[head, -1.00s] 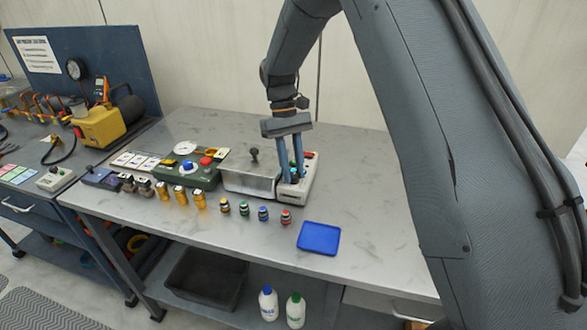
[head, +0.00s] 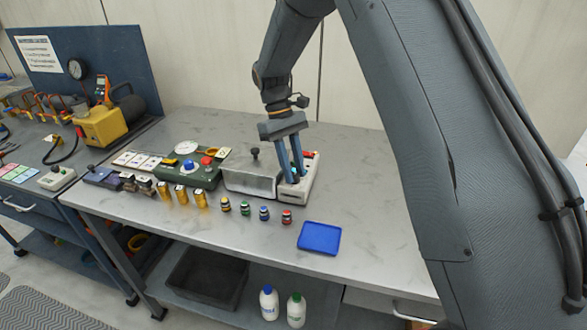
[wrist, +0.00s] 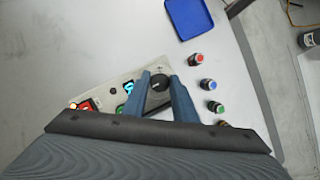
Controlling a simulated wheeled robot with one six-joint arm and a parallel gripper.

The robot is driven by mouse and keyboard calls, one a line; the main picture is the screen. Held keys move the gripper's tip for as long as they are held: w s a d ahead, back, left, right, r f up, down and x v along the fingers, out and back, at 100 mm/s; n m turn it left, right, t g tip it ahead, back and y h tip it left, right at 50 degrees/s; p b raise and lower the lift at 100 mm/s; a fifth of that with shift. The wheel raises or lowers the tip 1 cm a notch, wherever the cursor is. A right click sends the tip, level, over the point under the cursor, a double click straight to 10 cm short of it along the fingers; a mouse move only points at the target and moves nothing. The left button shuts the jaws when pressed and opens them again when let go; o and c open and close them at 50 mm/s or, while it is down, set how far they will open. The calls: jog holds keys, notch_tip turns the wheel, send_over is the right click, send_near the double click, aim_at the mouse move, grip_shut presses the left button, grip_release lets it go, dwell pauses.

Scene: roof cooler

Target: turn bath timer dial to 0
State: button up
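The bath timer dial is a round black knob (wrist: 159,83) on a pale box (head: 306,190). In the wrist view it shows between my two blue fingers, with a small pale mark on its face. My gripper (wrist: 160,75) has its fingers on either side of the knob. They look close to its edges, but I cannot tell whether they touch it. In the head view my gripper (head: 292,178) is tilted down over the box, and its fingers hide the dial. I cannot read the dial's setting.
A metal bath with a black-knobbed lid (head: 252,180) stands left of the timer box. Several small coloured-cap bottles (head: 264,214) stand in front. A blue tray (head: 319,238) lies front right. The bench behind and to the right is clear.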

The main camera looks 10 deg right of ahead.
jog(key=o, duration=0.4)
jog(key=shift+c, duration=0.2)
jog(key=shift+r, duration=0.1)
jog(key=b+v, duration=0.2)
jog(key=v, duration=0.5)
jog(key=shift+r, duration=0.25)
jog(key=shift+w, duration=0.1)
jog(key=s+d+f+m+t, duration=0.1)
jog(key=s+d, duration=0.3)
jog(key=s, duration=0.4)
jog(key=s+d+f+m+t+y, duration=0.1)
jog(key=s+d+f+m+t, duration=0.1)
jog(key=s+d, duration=0.3)
jog(key=s+d+f+m+t+y, duration=0.1)
jog(key=s+d+f+m+t, duration=0.1)
jog(key=s, duration=0.8)
jog(key=shift+s+d+f+m, duration=0.3)
jog(key=shift+d+f+m, duration=0.45)
jog(key=shift+d+m, duration=0.35)
